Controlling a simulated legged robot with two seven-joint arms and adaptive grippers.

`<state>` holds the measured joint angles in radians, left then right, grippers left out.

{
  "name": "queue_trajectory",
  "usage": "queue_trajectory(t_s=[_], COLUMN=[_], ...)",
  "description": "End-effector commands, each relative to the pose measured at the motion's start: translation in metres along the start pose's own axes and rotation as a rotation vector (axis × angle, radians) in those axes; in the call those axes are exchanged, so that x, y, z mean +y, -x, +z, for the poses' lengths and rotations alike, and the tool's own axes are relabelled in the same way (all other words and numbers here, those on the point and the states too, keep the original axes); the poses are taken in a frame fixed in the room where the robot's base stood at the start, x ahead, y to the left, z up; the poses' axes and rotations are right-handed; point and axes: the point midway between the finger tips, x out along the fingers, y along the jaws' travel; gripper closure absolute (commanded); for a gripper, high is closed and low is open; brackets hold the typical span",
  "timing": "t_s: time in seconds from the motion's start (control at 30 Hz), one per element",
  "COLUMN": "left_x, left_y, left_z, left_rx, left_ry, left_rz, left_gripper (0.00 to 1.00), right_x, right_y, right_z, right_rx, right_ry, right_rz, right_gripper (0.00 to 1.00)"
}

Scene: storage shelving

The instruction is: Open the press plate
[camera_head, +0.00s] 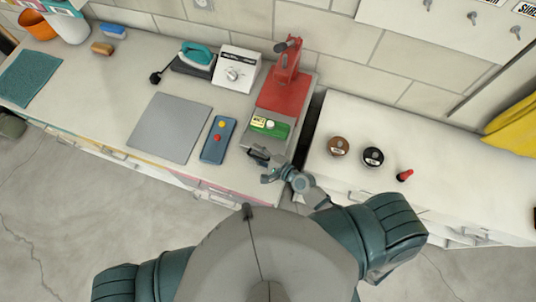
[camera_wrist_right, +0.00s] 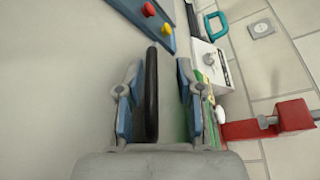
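The red press (camera_head: 285,88) stands on the counter at its right end, with a grey plate (camera_head: 257,140) in front carrying a green and yellow piece (camera_head: 272,127). A black bar handle (camera_wrist_right: 152,95) lies between the two fingers of my right gripper (camera_wrist_right: 160,100), nearer the left finger in the wrist view. A gap shows between the handle and the right finger, so the gripper is open around it. In the head view my right gripper (camera_head: 264,166) is at the plate's front edge. My left gripper is out of view.
A blue control box (camera_head: 218,140) with red and yellow buttons and a flat grey slab (camera_head: 168,128) lie left of the plate. A white dial box (camera_head: 238,70) and a teal iron (camera_head: 197,55) stand behind. A second counter (camera_head: 435,165) holds small round items at right.

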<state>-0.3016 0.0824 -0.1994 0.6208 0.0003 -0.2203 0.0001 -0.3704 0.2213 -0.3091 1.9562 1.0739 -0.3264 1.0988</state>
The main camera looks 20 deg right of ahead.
Motion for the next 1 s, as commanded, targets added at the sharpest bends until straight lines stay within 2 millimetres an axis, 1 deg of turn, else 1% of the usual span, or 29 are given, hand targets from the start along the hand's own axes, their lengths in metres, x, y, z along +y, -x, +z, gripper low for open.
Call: queue_trajectory(t_s=[0.03, 0.3, 0.4, 0.5, 0.6, 1.0], left_x=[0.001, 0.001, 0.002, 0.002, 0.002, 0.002], left_y=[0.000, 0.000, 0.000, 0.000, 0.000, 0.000], left_z=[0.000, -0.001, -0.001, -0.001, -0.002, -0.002], left_rx=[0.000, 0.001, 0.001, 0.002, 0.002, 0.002], left_ry=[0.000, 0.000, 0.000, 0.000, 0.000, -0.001], left_rz=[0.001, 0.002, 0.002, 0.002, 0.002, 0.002], left_gripper=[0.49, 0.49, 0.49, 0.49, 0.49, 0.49], right_x=[0.001, 0.001, 0.001, 0.000, 0.000, 0.000], right_y=[0.011, 0.075, 0.087, 0.096, 0.101, 0.102], right_z=[0.000, 0.000, 0.000, 0.000, 0.001, 0.000], right_rx=[0.000, -0.001, -0.003, -0.001, -0.001, 0.001], right_ry=[0.001, 0.003, 0.004, 0.002, 0.000, -0.001], right_rz=[0.004, 0.006, 0.002, 0.001, 0.000, -0.001], right_gripper=[0.64, 0.64, 0.64, 0.64, 0.64, 0.64])
